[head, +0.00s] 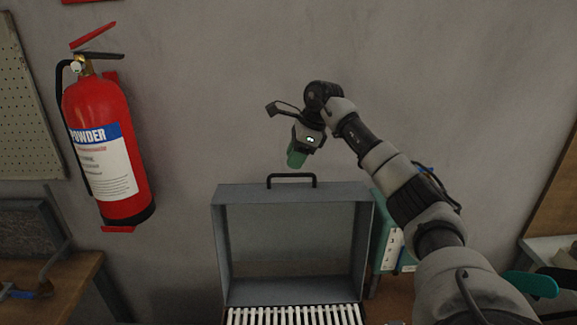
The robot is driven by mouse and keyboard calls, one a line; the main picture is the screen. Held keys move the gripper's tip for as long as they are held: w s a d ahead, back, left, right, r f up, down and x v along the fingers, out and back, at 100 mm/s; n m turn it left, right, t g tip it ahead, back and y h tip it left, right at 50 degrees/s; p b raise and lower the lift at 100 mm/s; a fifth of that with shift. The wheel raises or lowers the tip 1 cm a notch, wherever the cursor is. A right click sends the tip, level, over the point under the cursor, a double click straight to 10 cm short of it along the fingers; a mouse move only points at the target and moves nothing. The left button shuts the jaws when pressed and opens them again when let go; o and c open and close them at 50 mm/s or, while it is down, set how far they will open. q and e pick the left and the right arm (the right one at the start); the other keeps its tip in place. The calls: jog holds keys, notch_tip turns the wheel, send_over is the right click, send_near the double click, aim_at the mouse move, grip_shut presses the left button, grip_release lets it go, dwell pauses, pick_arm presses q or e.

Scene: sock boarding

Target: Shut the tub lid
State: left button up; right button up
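The tub lid (218,245) is a grey, shallow box-like cover. It stands upright and open, with its hollow inside facing me. A black handle (292,176) sits on its top edge. Below the lid, at the bottom edge of the view, a row of white slats (292,316) shows; the rest of the tub is out of the picture. My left gripper is not in view.
A teal box (388,238) stands behind the lid's right side. A red fire extinguisher (105,150) hangs on the wall at left. A wooden bench (60,280) is at lower left, and a pegboard (25,110) is at far left.

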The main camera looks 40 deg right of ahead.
aim_at(289, 174)
jog(key=shift+p+x, duration=0.4)
jog(key=shift+x, duration=1.7)
jog(key=shift+c, duration=0.5)
grip_shut()
